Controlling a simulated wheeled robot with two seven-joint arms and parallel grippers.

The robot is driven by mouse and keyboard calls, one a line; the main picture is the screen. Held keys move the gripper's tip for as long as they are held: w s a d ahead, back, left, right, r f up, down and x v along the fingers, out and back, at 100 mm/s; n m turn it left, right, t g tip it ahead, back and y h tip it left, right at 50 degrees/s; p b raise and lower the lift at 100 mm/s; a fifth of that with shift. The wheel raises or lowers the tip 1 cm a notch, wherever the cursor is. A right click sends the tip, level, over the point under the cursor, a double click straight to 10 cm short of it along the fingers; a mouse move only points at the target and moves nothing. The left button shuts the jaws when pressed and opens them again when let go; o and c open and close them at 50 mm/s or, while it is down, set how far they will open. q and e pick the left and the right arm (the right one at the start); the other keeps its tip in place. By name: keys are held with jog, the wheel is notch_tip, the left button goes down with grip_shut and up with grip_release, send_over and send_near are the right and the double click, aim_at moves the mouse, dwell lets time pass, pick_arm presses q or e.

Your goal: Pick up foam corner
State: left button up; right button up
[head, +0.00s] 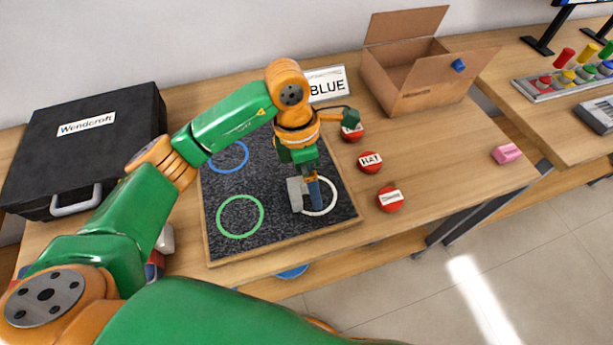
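My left gripper (308,191) points down over the dark mesh pad (255,180), inside or just above its white ring (330,197). A light grey piece (295,193), perhaps the foam corner, shows right beside a blue and brown finger-like part. I cannot tell whether this piece is held or is part of the gripper, nor whether the fingers are open or shut. No other foam corner can be made out. My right gripper is out of view.
The pad has blue (230,157) and green (240,216) rings. Red round pieces (370,163) stand right of it. An open cardboard box (420,80), a BLUE sign (327,84), a black case (85,150) and a pink block (506,153) surround it.

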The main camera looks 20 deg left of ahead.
aim_at(294, 190)
pick_arm(q)
jog(key=a, duration=0.1)
jog(key=w+a+y, duration=0.1)
jog(key=a, duration=0.1)
jog(key=shift+a+r+y, duration=0.15)
jog(key=shift+a+y, duration=0.05)
jog(key=shift+y, duration=0.1)
jog(key=shift+a+y, duration=0.3)
jog(key=shift+a, duration=0.05)
jog(key=shift+s+d+f+p, duration=0.15)
jog(key=shift+s+f+p, duration=0.2)
jog(key=shift+f+p, duration=0.25)
jog(key=shift+s+d+f+p, duration=0.1)
jog(key=shift+s+f+p, duration=0.25)
jog(key=shift+f+p, duration=0.25)
notch_tip(294, 190, down, 3)
jog(key=shift+d+f, duration=0.1)
jog(key=shift+f, duration=0.1)
jog(key=shift+w+f, duration=0.15)
jog(key=shift+f, duration=0.2)
jog(key=c, duration=1.2)
